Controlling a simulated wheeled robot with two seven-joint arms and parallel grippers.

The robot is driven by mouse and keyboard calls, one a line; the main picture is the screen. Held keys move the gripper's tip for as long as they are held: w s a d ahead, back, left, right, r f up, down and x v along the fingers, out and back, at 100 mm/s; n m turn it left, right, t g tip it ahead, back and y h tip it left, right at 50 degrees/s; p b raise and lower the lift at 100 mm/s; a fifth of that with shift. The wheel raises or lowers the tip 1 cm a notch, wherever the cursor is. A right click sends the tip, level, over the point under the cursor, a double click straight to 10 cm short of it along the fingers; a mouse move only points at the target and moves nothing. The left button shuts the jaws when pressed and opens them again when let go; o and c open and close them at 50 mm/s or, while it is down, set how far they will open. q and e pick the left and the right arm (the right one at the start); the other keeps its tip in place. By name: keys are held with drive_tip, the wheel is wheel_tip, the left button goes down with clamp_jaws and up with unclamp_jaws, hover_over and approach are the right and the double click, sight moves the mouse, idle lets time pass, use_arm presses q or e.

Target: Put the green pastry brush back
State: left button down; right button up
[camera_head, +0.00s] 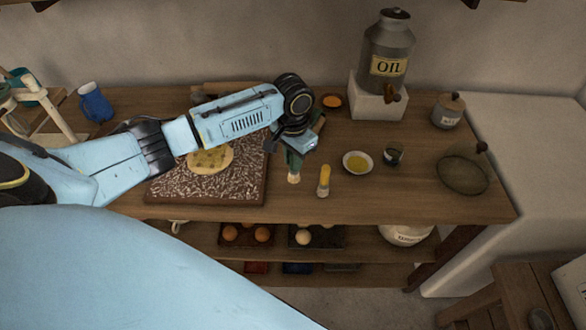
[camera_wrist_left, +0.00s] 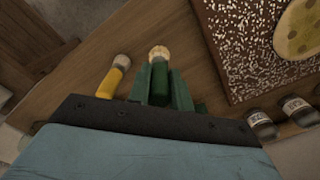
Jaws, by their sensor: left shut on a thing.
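The green pastry brush (camera_wrist_left: 159,82) is held between the green fingers of my left gripper (camera_head: 295,158), which is shut on its handle. Its pale bristles (camera_head: 293,178) point toward the table's front edge, right of the floury board. In the left wrist view the bristles stick out beyond the fingertips of the left gripper (camera_wrist_left: 161,88). Whether the brush touches the wooden table (camera_head: 400,205) I cannot tell. A yellow pastry brush (camera_head: 324,183) lies just right of it; it also shows in the left wrist view (camera_wrist_left: 116,73). My right gripper is out of view.
The floury board (camera_head: 165,190) with dough (camera_head: 212,160) is left of the gripper. A bowl of yellow liquid (camera_head: 357,162), a small dark cup (camera_head: 393,155) and a mesh cover (camera_head: 463,175) stand right. The oil can (camera_head: 388,45) stands behind. The front-right tabletop is clear.

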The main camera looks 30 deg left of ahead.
use_arm(q)
drive_tip(key=shift+f, duration=1.85)
drive_tip(key=shift+f, duration=0.15)
drive_tip(key=c, duration=1.3)
unclamp_jaws()
drive_tip(key=shift+o, duration=0.2)
wheel_tip(320, 180, up, 12)
drive_tip(key=shift+r+p, duration=0.2)
drive_tip(key=shift+p, duration=0.15)
drive_tip(key=shift+d, duration=0.1)
